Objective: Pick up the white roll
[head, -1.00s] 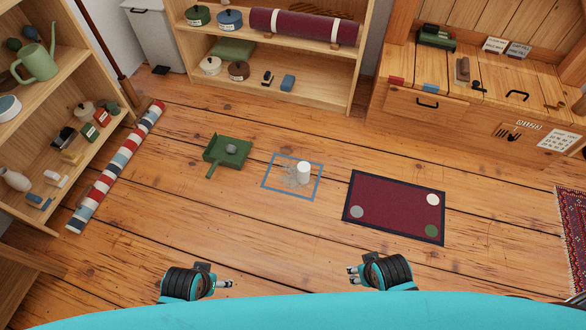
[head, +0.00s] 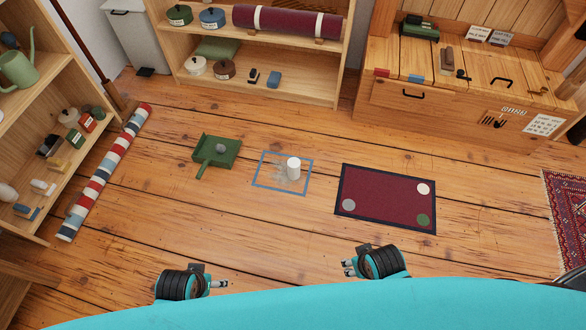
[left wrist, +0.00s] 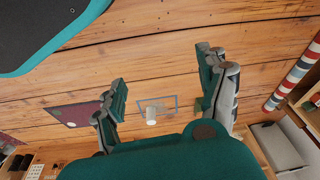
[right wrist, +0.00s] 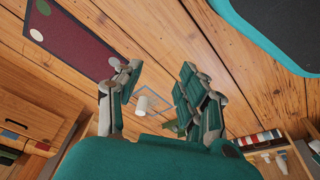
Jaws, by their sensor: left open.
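The white roll (head: 293,168) stands upright on the wooden floor, inside a blue-outlined square (head: 256,178) near its right side. In the left wrist view the roll (left wrist: 152,118) shows beyond the fingers, and in the right wrist view the roll (right wrist: 144,104) shows between them. My left gripper (head: 221,284) is open and empty, low in the head view, left of the roll and nearer to me. My right gripper (head: 348,267) is open and empty, to the right of the roll and nearer to me. Neither touches the roll.
A green dustpan (head: 206,156) holding a grey lump lies left of the square. A dark red mat (head: 385,195) with three discs lies right of it. A striped roll (head: 104,172) lies by the left shelf. The floor between my grippers and the square is clear.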

